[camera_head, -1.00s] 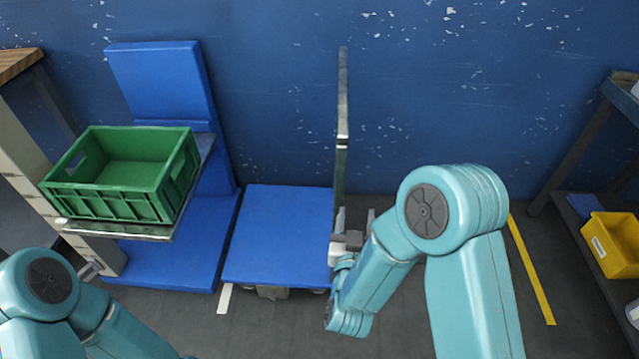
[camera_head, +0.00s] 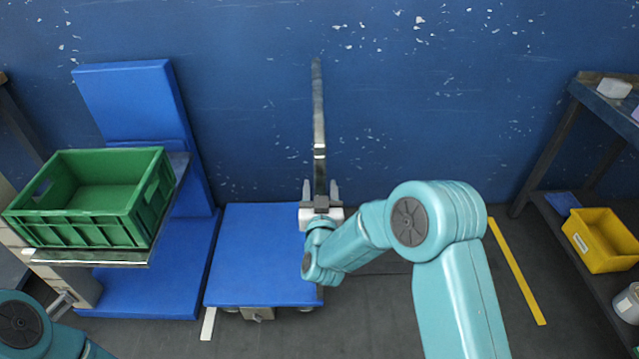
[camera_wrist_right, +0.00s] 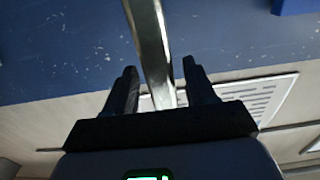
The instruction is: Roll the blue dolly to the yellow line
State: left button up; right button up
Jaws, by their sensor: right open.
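The blue dolly (camera_head: 262,254) is a low flat platform on the floor, left of centre in the head view. A thin upright metal bar (camera_head: 318,125) rises at its right side. The yellow line (camera_head: 517,272) lies on the floor to the right, clearly apart from the dolly. My right gripper (camera_head: 320,188) is open at the bar, low on its length. In the right wrist view, the bar (camera_wrist_right: 152,50) runs between the two spread fingers of the right gripper (camera_wrist_right: 158,80). Whether either finger touches it I cannot tell. My left gripper is out of view.
Left of the dolly stands a blue lift (camera_head: 160,265) bearing a green crate (camera_head: 80,230). A white floor mark (camera_head: 208,324) lies by the dolly's front left corner. At right, a shelf rack (camera_head: 545,165) holds a yellow bin (camera_head: 602,240). A blue wall (camera_head: 420,90) closes the back.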

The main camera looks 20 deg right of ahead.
jog(key=shift+x, duration=1.2)
jog(key=shift+a, duration=0.1)
grip_shut()
